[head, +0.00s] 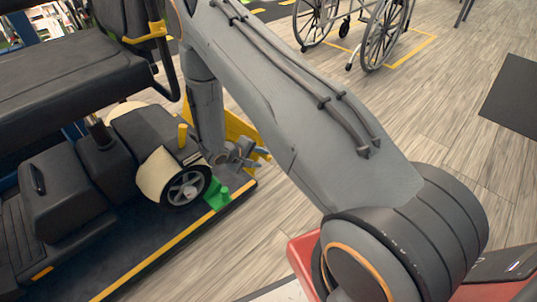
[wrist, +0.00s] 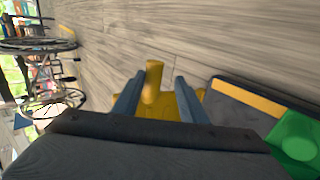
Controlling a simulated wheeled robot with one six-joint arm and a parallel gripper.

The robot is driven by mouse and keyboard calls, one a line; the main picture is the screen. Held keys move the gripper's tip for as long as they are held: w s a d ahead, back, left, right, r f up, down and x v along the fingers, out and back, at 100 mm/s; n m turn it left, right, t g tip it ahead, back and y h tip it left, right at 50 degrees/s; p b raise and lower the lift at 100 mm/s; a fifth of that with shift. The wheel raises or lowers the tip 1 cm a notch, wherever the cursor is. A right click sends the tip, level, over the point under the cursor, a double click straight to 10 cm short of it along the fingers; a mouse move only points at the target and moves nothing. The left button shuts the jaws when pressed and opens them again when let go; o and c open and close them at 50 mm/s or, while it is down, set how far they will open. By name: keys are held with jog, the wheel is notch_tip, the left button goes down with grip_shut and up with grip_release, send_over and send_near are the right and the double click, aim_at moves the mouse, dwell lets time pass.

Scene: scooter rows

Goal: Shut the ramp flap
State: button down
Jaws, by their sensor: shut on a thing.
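The ramp flap (head: 238,124) is a yellow panel at the end of the dark platform (head: 145,262), partly hidden behind my arm. It looks raised, but its exact angle is hard to tell. In the wrist view, a yellow handle (wrist: 152,78) stands between the two fingers of my gripper (wrist: 155,90), with more yellow of the flap below it. My gripper (head: 250,152) is shut on this handle. In the head view the grip itself is small and partly hidden.
A mobility scooter (head: 75,190) stands on the platform, its wheel (head: 186,188) beside a green block (head: 217,196). The green block also shows in the wrist view (wrist: 295,140). A wheelchair (head: 385,30) stands at the back. Wooden floor to the right is clear, with a dark mat (head: 512,100).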

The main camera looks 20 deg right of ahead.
jog(key=s+a+f+t+h, duration=0.1)
jog(key=a+h, duration=0.1)
jog(key=a, duration=0.1)
jog(key=s+a+f+t+h+b, duration=0.1)
jog(key=s+a+f+h, duration=0.1)
jog(key=a, duration=0.2)
jog(key=shift+s+a+f+h, duration=0.15)
jog(key=shift+a+f+h, duration=0.15)
jog(key=shift+h, duration=0.1)
dwell(0.3)
jog(key=c, duration=1.5)
grip_release()
jog(key=shift+a, duration=0.1)
jog(key=shift+c, duration=0.2)
notch_tip(320, 180, up, 10)
jog(key=p, duration=0.4)
jog(key=shift+r, duration=0.25)
